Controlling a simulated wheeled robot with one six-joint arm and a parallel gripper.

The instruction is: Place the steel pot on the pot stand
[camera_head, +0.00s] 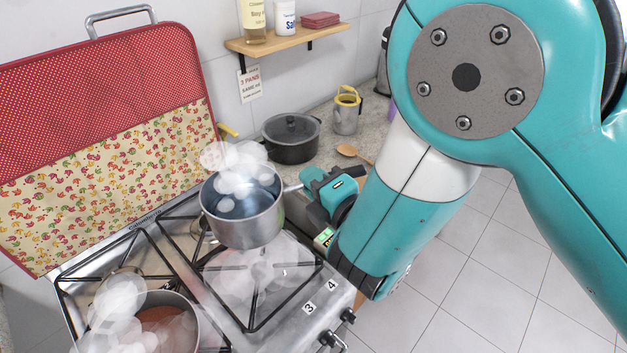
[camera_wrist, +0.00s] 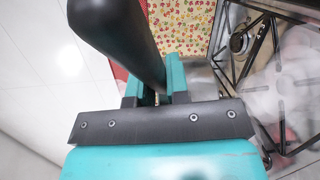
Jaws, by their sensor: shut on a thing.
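The steel pot (camera_head: 243,225) is upright over the right side of the hob, with white steam puffs at its mouth. My gripper (camera_head: 312,186) is shut on its handle, to the right of the pot. In the wrist view the jaws (camera_wrist: 155,92) close around the dark handle (camera_wrist: 122,35).
A pot with reddish-brown contents (camera_head: 170,318) steams on the front left. A red patterned cover (camera_head: 110,130) stands behind the hob. A shelf (camera_head: 290,38) hangs above.

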